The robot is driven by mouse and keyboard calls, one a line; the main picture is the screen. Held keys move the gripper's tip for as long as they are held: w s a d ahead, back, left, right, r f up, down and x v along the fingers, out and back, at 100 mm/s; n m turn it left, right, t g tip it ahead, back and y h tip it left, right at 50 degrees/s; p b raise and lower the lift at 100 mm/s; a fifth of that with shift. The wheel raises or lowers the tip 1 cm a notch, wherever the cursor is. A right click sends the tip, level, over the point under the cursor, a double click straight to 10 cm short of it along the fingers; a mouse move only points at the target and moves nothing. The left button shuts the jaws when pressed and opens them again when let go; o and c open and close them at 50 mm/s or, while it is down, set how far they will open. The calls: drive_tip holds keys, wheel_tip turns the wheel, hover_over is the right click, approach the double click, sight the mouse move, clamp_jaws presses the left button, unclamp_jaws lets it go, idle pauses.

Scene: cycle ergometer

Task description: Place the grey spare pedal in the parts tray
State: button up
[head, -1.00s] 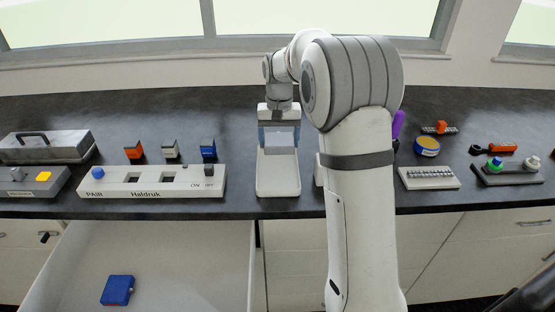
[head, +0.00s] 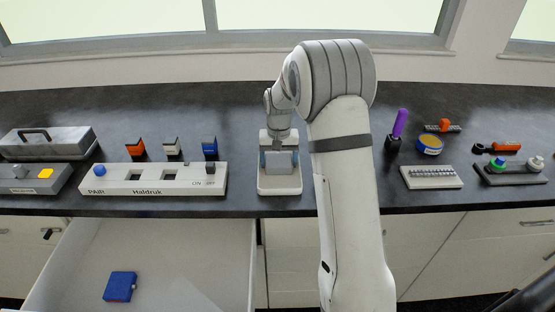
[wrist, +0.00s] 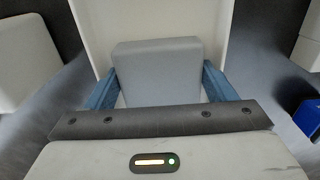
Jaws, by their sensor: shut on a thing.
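My gripper (head: 279,160) is shut on the grey spare pedal (head: 280,165), a plain light-grey block held between the two blue fingers. The pedal also shows in the wrist view (wrist: 158,72). A shallow white tray (head: 280,187), which looks like the parts tray, stands near the counter's front edge under my gripper. Its pale surface (wrist: 150,22) shows around the pedal in the wrist view. The pedal is over or within the tray; I cannot tell whether it touches the tray floor. The pedal's underside is hidden.
Left of the tray is a long white panel (head: 130,186) with orange, white and blue pieces behind it. An open drawer (head: 190,250) below holds a blue box (head: 120,286). To the right stand a purple-handled tool (head: 399,125) and a pale rack (head: 432,177).

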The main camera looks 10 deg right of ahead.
sight(279, 161)
drive_tip(key=o, duration=0.8)
wheel_tip(279, 161, up, 11)
drive_tip(key=s+r, duration=0.5)
drive_tip(key=s, duration=0.2)
drive_tip(key=s+t, duration=0.1)
drive_tip(key=s, duration=0.7)
drive_tip(key=s+f+n+t, duration=0.1)
drive_tip(key=s, duration=0.7)
drive_tip(key=s+f+n+t+b, duration=0.1)
drive_tip(key=s, duration=0.8)
drive_tip(key=shift+a, duration=0.2)
